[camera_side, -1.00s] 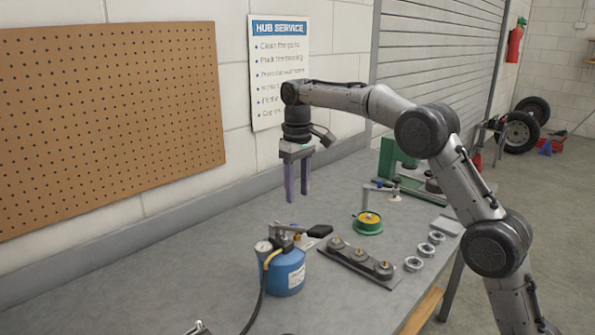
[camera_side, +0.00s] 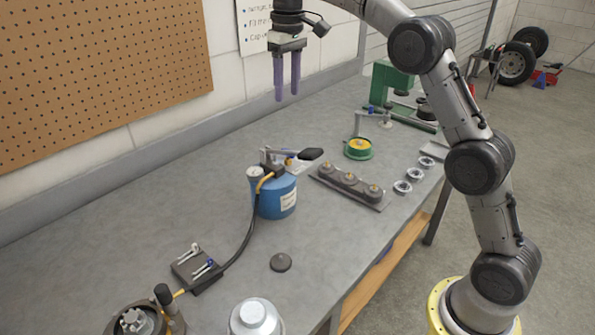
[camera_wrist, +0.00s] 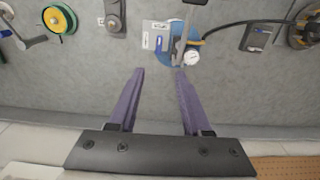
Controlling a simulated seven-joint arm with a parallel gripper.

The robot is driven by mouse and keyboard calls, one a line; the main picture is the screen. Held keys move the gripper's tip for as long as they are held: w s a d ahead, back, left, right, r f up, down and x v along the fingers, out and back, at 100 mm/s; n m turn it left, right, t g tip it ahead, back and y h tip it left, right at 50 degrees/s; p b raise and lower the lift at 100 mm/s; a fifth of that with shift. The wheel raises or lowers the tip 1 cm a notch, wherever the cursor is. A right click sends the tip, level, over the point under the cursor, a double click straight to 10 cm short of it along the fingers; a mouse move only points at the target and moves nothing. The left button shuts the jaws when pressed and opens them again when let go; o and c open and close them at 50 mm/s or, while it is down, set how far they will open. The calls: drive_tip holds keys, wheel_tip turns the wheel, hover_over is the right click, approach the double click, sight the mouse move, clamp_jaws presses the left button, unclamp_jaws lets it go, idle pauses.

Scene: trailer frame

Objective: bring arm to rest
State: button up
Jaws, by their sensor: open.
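My gripper (camera_side: 287,92) hangs from the arm with its purple fingers pointing down, open and empty, high above the workbench (camera_side: 130,235). In the side view it is up and behind the blue canister (camera_side: 272,195), near the wall. The wrist view shows both fingers of my gripper (camera_wrist: 160,75) spread apart with nothing between them. The blue canister with its gauge (camera_wrist: 192,57) shows beyond the fingertips there, clear of them.
A dark plate with several knobs (camera_side: 320,185), metal rings (camera_side: 402,187), a green-yellow spool (camera_side: 358,149) and a green press (camera_side: 390,82) stand to the right.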

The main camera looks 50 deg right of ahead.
drive_tip(key=s+a+r+t, duration=0.1)
drive_tip(key=s+a+r, duration=0.1)
drive_tip(key=s+r, duration=0.65)
drive_tip(key=s+a+r+t, duration=0.1)
drive_tip(key=s+r+t, duration=0.1)
drive_tip(key=s, duration=0.9)
drive_tip(key=s+a+f+t, duration=0.1)
drive_tip(key=s+f+t, duration=0.1)
drive_tip(key=s+f, duration=1.3)
drive_tip(key=shift+s+a+f, duration=0.25)
drive_tip(key=shift+f, duration=1.3)
